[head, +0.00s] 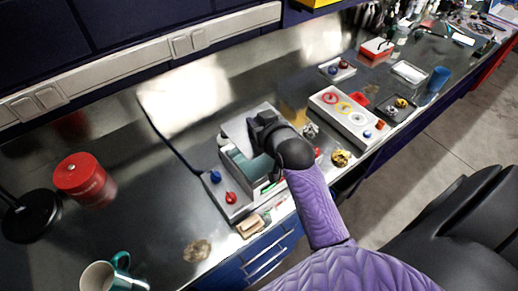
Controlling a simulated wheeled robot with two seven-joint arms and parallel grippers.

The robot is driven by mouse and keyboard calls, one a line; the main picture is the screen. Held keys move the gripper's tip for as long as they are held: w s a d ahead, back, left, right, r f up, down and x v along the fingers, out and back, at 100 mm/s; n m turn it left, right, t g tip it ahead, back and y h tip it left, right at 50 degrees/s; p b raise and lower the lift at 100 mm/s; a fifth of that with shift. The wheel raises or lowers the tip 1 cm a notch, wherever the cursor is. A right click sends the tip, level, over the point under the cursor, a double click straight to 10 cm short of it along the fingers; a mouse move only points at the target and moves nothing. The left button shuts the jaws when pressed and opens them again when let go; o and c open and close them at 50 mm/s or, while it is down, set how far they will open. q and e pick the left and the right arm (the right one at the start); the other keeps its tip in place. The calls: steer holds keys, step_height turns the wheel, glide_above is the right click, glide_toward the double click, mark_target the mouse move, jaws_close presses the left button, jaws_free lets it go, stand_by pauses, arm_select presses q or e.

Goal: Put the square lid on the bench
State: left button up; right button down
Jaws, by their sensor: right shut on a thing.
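My right gripper (256,128) is shut on the square lid (237,133), a pale grey flat panel. The lid is tilted above the back part of a light grey box (232,172) with a teal inside. The gripper and my purple-sleeved right arm hide part of the box and the lid's right edge. I cannot tell if the lid touches the box. The bench (150,215) is a shiny metal top, bare to the left of the box. My left gripper is not in view.
A red can (85,180), a black lamp base (32,215) and a teal-handled mug (100,277) stand at left. A blue knob (215,177) and red knob (231,197) sit at the box's front left. A tray with coloured rings (345,118) stands right.

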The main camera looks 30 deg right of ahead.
step_height(320, 180, down, 10)
steer(key=b, duration=0.2)
steer(key=shift+r, duration=0.15)
steer(key=shift+f, duration=0.2)
steer(key=shift+c, duration=1.8)
jaws_free()
steer(key=shift+b, duration=0.35)
